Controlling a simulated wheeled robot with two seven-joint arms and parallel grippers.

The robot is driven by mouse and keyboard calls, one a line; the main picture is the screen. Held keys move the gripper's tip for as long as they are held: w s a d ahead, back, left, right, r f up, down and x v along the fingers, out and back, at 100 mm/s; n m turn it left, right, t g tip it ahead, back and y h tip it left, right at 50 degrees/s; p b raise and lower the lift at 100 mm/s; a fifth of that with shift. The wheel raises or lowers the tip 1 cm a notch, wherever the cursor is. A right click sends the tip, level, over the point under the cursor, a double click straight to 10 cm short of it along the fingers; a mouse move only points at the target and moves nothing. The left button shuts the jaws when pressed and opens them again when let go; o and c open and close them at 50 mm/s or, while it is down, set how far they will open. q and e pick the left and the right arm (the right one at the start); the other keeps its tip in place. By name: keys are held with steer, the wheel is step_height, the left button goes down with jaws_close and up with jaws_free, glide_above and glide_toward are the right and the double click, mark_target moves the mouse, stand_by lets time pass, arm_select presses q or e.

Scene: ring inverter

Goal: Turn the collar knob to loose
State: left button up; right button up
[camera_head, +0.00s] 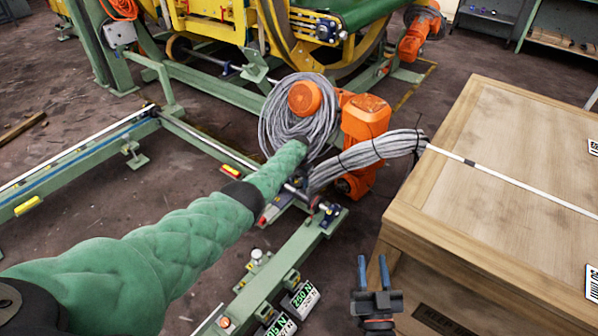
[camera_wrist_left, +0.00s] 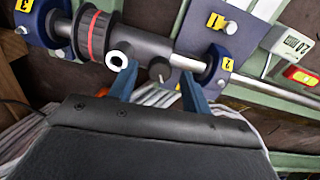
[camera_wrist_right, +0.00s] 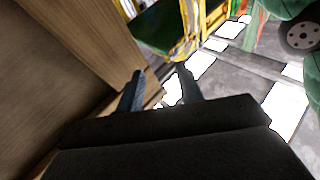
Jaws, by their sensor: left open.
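In the left wrist view, a dark collar (camera_wrist_left: 137,42) sits on a horizontal shaft, with a red-ringed black part (camera_wrist_left: 97,35) at its left. A small dark knob (camera_wrist_left: 160,69) projects from the collar. A bright, hollow round end (camera_wrist_left: 118,59) shows beside it. My left gripper (camera_wrist_left: 158,74) is open, its blue fingers on either side of the small knob; I cannot tell whether they touch it. In the head view, my sleeve and grey cables hide most of this gripper. My right gripper (camera_head: 374,268) is open and empty beside the wooden crate; it also shows in the right wrist view (camera_wrist_right: 163,78).
The wooden crate (camera_head: 500,140) fills the right side. Blue shaft supports marked 2 (camera_wrist_left: 220,64) and 3 (camera_wrist_left: 38,18) flank the collar. An orange machine (camera_head: 362,125) and grey cable coil (camera_head: 272,125) stand close to my left arm. Green frame rails (camera_head: 215,150) cross the floor.

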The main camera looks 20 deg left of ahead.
mark_target(299, 184)
arm_select(q)
step_height(299, 184, up, 3)
steer(key=shift+f+p, duration=0.1)
steer(key=shift+p, duration=0.65)
step_height(299, 184, up, 4)
steer(key=shift+p, duration=0.75)
arm_select(e)
steer(key=s+f+g+h, duration=0.1)
steer(key=s+f+g, duration=0.3)
steer(key=f, duration=0.7)
steer(key=s+f+g, duration=0.4)
steer(key=s+f, duration=0.1)
steer(key=f, duration=0.6)
steer(key=s+d+f+g+h, duration=0.1)
steer(key=s+f+g, duration=0.3)
steer(key=f, duration=0.7)
steer(key=shift+s+g+h, duration=0.3)
steer(key=shift+s, duration=0.05)
steer(key=shift+d, duration=0.1)
